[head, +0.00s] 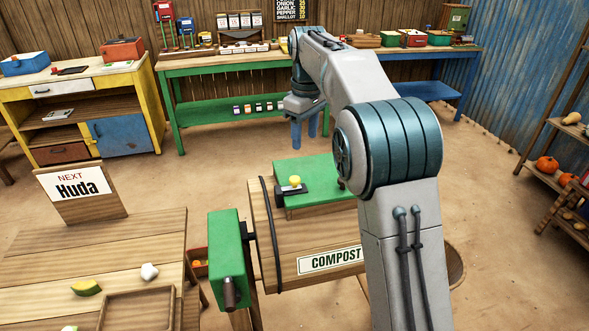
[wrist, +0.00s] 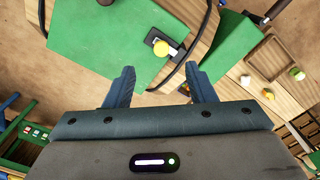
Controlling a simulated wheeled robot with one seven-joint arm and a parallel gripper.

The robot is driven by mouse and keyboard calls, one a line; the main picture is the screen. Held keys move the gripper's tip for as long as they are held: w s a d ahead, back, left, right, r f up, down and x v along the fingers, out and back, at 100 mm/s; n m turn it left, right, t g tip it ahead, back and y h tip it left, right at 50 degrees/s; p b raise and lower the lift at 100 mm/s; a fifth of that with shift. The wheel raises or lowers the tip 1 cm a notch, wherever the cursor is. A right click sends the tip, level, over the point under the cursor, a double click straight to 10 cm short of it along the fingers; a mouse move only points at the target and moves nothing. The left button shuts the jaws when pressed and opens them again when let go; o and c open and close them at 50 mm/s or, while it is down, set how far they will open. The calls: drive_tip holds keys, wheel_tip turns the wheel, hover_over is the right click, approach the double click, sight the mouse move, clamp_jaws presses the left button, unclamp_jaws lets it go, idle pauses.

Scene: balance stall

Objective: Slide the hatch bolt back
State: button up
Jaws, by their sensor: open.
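The hatch is a green panel (head: 312,165) on top of the wooden compost drum (head: 268,236). Its bolt (head: 291,190) is a dark fitting with a yellow knob (head: 295,181) near the hatch's left edge. In the wrist view the knob (wrist: 161,48) stands on the bolt (wrist: 173,50) at the edge of the green hatch (wrist: 95,45). My gripper (head: 304,132) is in the air beyond the hatch in the head view. In the wrist view my gripper (wrist: 162,84) is open and empty, and the knob appears ahead of the gap between its fingers, apart from both.
A green box with a crank (head: 228,260) stands at the drum's left end. A wooden table (head: 60,245) with a "Huda" sign (head: 80,190) and a tray (head: 138,310) is at left. A green bench (head: 240,110) stands behind. Bare floor lies between.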

sight(295, 178)
drive_tip(key=shift+n, duration=0.6)
drive_tip(key=f, duration=0.4)
drive_tip(key=w+a+f, duration=0.1)
drive_tip(key=f, duration=0.4)
drive_tip(key=a+f, duration=0.1)
drive_tip(key=f, duration=0.4)
drive_tip(key=shift+w+a+f+p, duration=0.15)
drive_tip(key=shift+w+a+p, duration=0.1)
drive_tip(key=shift+w+p, duration=0.15)
clamp_jaws()
